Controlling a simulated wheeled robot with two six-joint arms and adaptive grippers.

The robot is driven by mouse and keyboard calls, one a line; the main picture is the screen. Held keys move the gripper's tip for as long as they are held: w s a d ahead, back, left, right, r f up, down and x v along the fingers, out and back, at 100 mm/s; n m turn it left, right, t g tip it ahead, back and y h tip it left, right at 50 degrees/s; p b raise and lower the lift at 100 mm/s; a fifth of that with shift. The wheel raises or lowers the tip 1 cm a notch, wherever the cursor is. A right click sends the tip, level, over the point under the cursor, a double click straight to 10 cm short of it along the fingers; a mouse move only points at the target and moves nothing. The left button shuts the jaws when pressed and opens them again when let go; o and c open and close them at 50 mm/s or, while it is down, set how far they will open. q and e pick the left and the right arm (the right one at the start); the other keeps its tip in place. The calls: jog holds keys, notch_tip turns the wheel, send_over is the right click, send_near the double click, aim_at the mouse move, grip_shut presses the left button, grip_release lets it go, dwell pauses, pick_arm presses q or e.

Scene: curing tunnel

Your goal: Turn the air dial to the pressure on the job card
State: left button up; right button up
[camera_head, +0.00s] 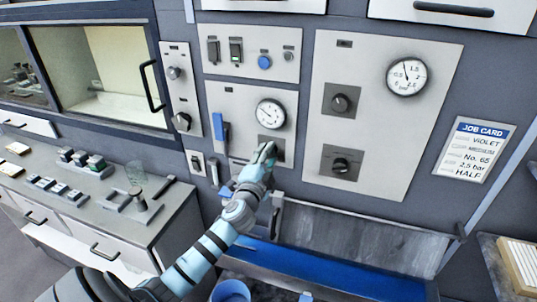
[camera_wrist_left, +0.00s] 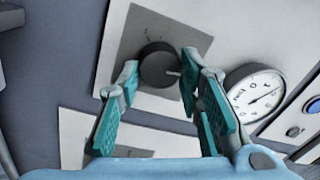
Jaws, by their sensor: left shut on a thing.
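My left gripper (camera_head: 264,153) reaches the middle panel and is shut on a black round dial below a white gauge (camera_head: 270,113). In the left wrist view the dial (camera_wrist_left: 157,64) sits on a grey plate between the two teal fingers of my left gripper (camera_wrist_left: 159,76), with a light pointer mark on its right side. The gauge also shows there (camera_wrist_left: 257,93), its needle visible but its numbers too small to read surely. My right gripper is not in view.
The right panel (camera_head: 407,128) holds a second gauge (camera_head: 407,76) and two black knobs (camera_head: 341,102) (camera_head: 341,165). A blue lever (camera_head: 219,131) is left of the gripper. A bench (camera_head: 100,195) with small blocks stands at left. A blue-floored trough (camera_head: 330,275) lies below.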

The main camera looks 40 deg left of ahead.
pick_arm(q)
jog(key=shift+m, duration=1)
jog(key=o, duration=1.2)
jog(key=shift+c, duration=0.2)
jog(key=shift+f, duration=0.1)
jog(key=v, duration=1.2)
